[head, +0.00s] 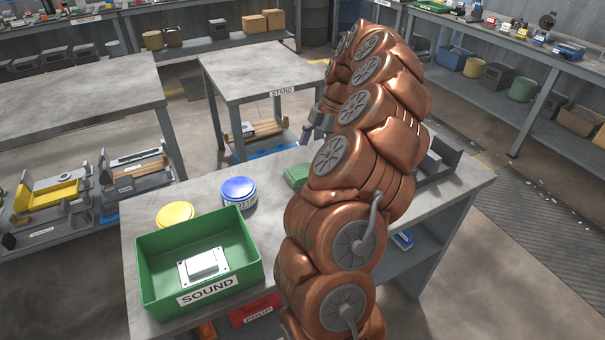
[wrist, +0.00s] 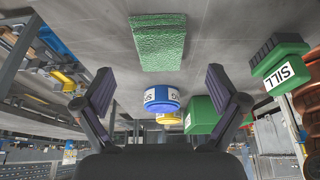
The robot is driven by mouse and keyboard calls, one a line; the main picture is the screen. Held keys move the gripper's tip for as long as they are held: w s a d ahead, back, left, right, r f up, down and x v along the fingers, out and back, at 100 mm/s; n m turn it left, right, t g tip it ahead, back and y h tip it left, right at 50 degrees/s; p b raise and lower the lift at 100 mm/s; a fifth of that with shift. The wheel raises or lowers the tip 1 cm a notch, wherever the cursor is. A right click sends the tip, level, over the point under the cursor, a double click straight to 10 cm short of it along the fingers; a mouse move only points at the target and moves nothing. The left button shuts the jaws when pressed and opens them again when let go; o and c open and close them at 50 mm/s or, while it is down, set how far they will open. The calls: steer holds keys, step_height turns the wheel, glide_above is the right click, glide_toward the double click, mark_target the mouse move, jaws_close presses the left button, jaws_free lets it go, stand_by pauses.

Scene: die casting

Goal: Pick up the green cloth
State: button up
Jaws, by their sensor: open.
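The green cloth (wrist: 158,42) shows in the wrist view as a flat, rough-textured rectangle on the grey tabletop. It lies beyond my fingertips, roughly centred between them and apart from them. In the head view a green piece that looks like the cloth (head: 297,175) shows beside my arm, which hides part of it. My gripper (wrist: 160,86) is open and empty, with its two dark fingers spread wide. In the head view my gripper is mostly hidden behind my copper arm.
A blue tin (head: 238,192), a yellow tin (head: 175,214) and a green SOUND bin (head: 150,268) holding a metal part stand left of the cloth. The STAND table (head: 262,75) is behind.

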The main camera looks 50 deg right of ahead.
mark_target(303, 170)
steer(key=shift+p+x, duration=0.5)
steer(key=shift+x, duration=2.35)
steer(key=shift+w+a+r, duration=0.1)
steer(key=shift+w+a, duration=0.05)
steer(key=shift+a, duration=0.05)
steer(key=shift+c, duration=0.4)
steer(key=c, duration=1.1)
steer(key=shift+r, duration=0.1)
step_height(303, 170, up, 10)
steer(key=b, duration=0.1)
